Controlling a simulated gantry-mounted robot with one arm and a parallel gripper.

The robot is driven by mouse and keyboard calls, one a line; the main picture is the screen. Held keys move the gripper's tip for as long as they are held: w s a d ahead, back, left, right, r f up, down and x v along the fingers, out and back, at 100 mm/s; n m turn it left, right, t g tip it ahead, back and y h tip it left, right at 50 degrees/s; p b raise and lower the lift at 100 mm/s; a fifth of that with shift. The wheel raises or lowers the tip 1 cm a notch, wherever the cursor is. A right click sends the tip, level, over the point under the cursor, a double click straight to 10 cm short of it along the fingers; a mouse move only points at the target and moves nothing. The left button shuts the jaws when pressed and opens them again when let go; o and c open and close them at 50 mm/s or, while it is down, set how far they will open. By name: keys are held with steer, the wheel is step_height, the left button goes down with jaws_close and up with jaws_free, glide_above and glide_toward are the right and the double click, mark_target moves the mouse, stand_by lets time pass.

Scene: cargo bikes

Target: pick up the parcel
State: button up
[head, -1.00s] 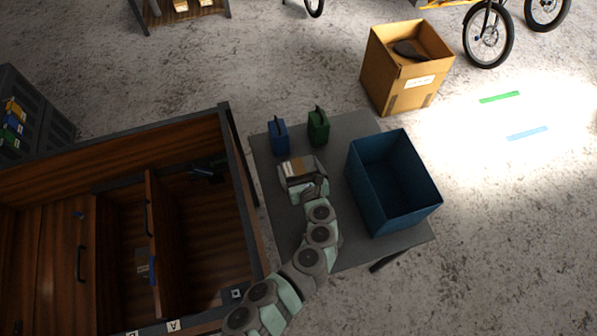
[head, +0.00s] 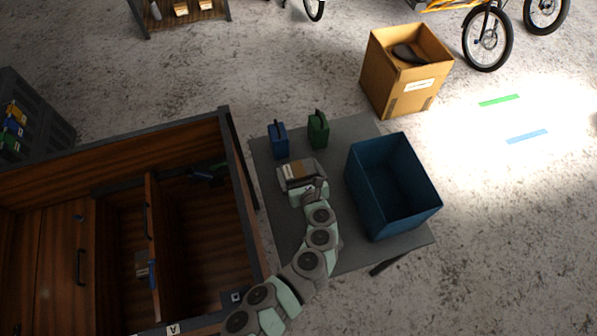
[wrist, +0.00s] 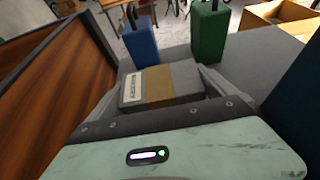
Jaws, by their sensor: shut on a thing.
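The parcel (head: 294,172) is a small grey box with a brown tape band and a white label. In the wrist view the parcel (wrist: 186,82) sits between the two fingers of my gripper (wrist: 168,88). My gripper (head: 303,183), which also shows in the head view, is shut on it. I cannot tell whether the parcel touches the table or hangs just above it.
A blue can (head: 278,140) and a green can (head: 318,130) stand beyond the parcel. An open blue bin (head: 368,195) stands to its right. A wooden cargo box (head: 238,160) with dividers is to the left. A cardboard box (head: 385,85) stands on the floor behind.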

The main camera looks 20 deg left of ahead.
step_height(320, 180, up, 20)
steer(key=f+p, duration=0.1)
steer(key=s+d+r+m+t+h+p, duration=0.1)
steer(key=s+d+m+h+p, duration=0.3)
steer(key=d, duration=0.5)
steer(key=s+d+r+m+t+h+p, duration=0.2)
steer(key=s+d+m+h+p, duration=0.1)
steer(key=d, duration=0.7)
steer(key=s+h+p, duration=0.1)
steer(key=s+p, duration=0.1)
steer(key=p, duration=0.1)
steer(key=shift+s+d+m, duration=0.15)
steer(key=shift+s+m, duration=0.05)
steer(key=shift+m, duration=0.2)
steer(key=shift+s, duration=0.15)
